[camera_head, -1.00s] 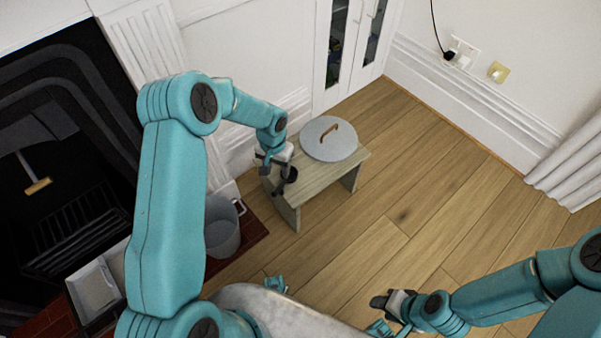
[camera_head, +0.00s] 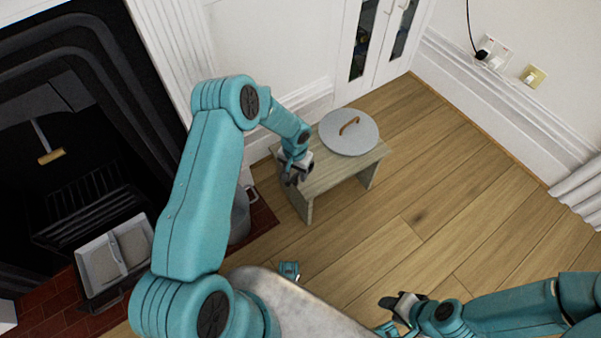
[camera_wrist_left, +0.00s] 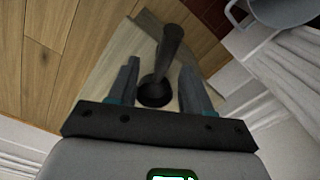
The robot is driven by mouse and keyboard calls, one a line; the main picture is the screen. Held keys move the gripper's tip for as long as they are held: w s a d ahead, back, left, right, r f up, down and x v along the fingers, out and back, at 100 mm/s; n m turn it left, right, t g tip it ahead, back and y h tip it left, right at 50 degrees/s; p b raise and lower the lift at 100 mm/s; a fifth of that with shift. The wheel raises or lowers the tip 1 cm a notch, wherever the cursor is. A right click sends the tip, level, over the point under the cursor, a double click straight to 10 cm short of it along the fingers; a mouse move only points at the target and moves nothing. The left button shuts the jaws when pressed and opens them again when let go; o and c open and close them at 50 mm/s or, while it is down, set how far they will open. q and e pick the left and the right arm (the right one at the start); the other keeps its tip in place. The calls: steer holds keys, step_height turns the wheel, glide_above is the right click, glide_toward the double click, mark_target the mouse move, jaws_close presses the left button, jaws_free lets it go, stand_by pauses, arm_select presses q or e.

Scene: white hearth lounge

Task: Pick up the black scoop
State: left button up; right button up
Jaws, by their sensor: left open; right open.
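The black scoop (camera_wrist_left: 167,55) shows in the left wrist view between the fingers of my left gripper (camera_wrist_left: 160,68). Its dark handle runs up the picture from a rounded black end, above the pale wooden bench top. My left gripper also shows in the head view (camera_head: 292,177), at the near left end of the small bench (camera_head: 335,173). It is open, with a finger on each side of the scoop; whether they touch it I cannot tell. In the head view the scoop is mostly hidden by the gripper. My right gripper (camera_head: 398,303) is open and empty, low over the floor.
A round grey lid (camera_head: 340,140) with a brown handle lies on the bench. A grey bucket (camera_head: 240,218) stands left of the bench, partly behind my left arm. A two-part tray (camera_head: 92,268) sits by the dark fireplace. Floor to the right is clear.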

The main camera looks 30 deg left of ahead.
mark_target(295, 175)
arm_select(q)
step_height(295, 175, down, 5)
steer(key=shift+s+a+r+b, duration=0.1)
steer(key=shift+a+r+b, duration=0.1)
steer(key=shift+b, duration=0.35)
steer(key=shift+r, duration=0.1)
steer(key=shift+c, duration=0.3)
jaws_close()
steer(key=shift+r, duration=0.1)
